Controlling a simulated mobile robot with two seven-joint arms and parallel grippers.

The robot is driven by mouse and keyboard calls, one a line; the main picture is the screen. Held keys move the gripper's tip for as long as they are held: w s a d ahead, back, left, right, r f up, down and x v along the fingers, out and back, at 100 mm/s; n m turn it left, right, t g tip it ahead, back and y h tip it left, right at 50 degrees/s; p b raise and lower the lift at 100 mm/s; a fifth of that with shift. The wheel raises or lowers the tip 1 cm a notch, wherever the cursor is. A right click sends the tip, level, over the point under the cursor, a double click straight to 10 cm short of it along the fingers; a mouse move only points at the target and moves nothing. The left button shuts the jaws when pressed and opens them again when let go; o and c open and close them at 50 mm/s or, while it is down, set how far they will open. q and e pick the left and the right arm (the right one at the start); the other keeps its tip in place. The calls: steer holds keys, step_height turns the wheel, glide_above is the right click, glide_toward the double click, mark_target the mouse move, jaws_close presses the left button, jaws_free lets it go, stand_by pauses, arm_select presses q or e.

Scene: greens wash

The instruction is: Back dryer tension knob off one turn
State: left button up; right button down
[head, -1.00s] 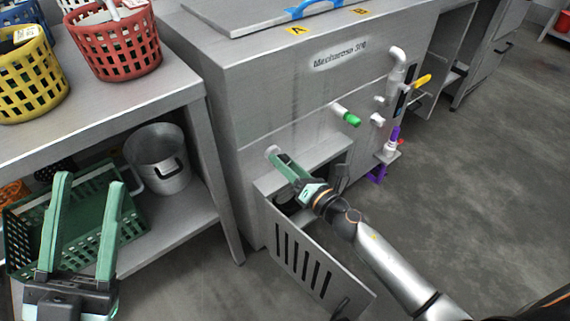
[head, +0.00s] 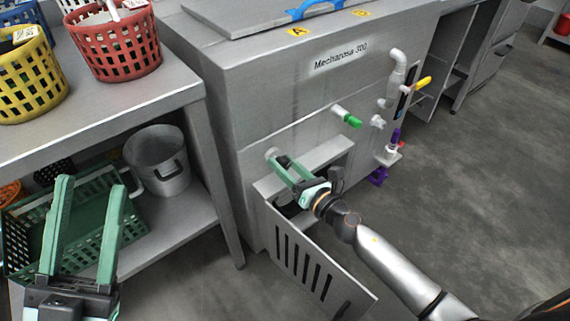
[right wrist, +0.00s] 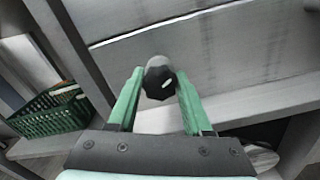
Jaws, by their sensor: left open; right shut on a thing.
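The tension knob sits on the front of the grey Mechanosa 300 machine (head: 245,105), above an open lower compartment. In the right wrist view the knob (right wrist: 160,80) is dark and faceted with a white mark, on a pale round base. My right gripper (head: 279,163) is shut on the knob, one green finger on each side of it; it also shows in the right wrist view (right wrist: 159,88). In the head view the fingers partly hide the knob. My left gripper (head: 93,185) is open and empty, in front of the lower shelf at left.
A slotted door (head: 305,262) hangs open below my right gripper. Green (head: 352,121), yellow (head: 423,82) and purple (head: 395,137) handles stick out at right. A green crate (head: 130,222) and metal pot (head: 160,165) stand on the lower shelf. The right floor is clear.

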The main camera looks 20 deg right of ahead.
steer(key=shift+c, duration=1.6)
jaws_free()
steer(key=b+v, duration=0.2)
steer(key=v, duration=1)
steer(key=shift+s, duration=0.25)
steer(key=shift+d+r, duration=0.1)
